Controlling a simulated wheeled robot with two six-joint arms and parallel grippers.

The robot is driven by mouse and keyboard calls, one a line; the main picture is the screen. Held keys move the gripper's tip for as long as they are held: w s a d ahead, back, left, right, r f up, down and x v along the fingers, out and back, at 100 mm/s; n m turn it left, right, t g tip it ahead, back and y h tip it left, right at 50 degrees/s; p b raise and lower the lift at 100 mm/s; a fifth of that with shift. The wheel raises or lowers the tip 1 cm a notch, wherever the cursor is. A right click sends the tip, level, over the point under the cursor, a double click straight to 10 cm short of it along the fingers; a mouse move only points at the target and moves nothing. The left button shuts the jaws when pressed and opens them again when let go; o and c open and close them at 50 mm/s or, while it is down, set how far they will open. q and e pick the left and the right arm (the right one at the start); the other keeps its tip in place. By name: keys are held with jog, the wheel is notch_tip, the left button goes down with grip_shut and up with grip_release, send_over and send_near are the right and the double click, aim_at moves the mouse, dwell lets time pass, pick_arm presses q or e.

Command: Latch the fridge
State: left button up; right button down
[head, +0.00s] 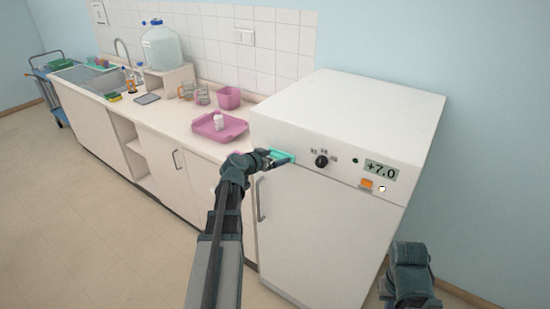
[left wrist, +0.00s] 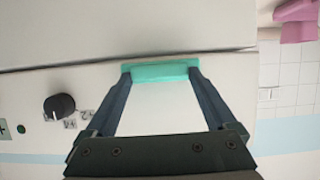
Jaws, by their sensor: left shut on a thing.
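The white fridge (head: 310,230) stands at the right end of the counter, and its door looks flush with the body. A teal latch (head: 281,155) sits at the upper left of its front, near the seam above the door. My left gripper (head: 283,160) is at the latch. In the left wrist view, its two fingertips are shut on the teal latch (left wrist: 160,72), one at each end. The latch's mounting is partly hidden. A grey door handle (head: 261,199) is below the gripper. Part of my right arm shows at the lower right, but its fingers do not show.
The fridge panel carries a black knob (head: 321,161), an orange switch (head: 366,184) and a display (head: 381,170) reading +7.0. A pink tray (head: 235,134) with a white bottle (head: 219,121) is on the counter to the left. The floor in front is clear.

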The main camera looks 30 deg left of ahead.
pick_arm(q)
jog(key=shift+a+f+n+h+b, duration=0.15)
jog(key=shift+n+h+b, duration=0.1)
jog(key=shift+n+h, duration=0.25)
jog(key=shift+a+f+n+h+b, duration=0.1)
jog(key=shift+a+n+h+b, duration=0.15)
jog(key=shift+n, duration=0.45)
jog(key=n+h+b, duration=0.2)
jog(key=n, duration=0.1)
jog(key=shift+a+f, duration=0.1)
jog(key=shift+f, duration=0.1)
jog(key=shift+a+f+n+t+h+b, duration=0.1)
jog(key=shift+n+t+h+b, duration=0.4)
jog(key=shift+n+b, duration=0.75)
jog(key=shift+f+n+t+h+b, duration=0.15)
jog(key=shift+n+t+h+b, duration=0.15)
jog(key=shift+n+h+b, duration=0.65)
jog(key=shift+a+f+n+t+h+b, duration=0.1)
jog(key=shift+n+t+h+b, duration=0.25)
jog(key=shift+n+b, duration=1.15)
jog(key=shift+d+n, duration=0.1)
jog(key=shift+n, duration=0.3)
jog(key=o, duration=1.1)
jog(key=shift+c, duration=0.2)
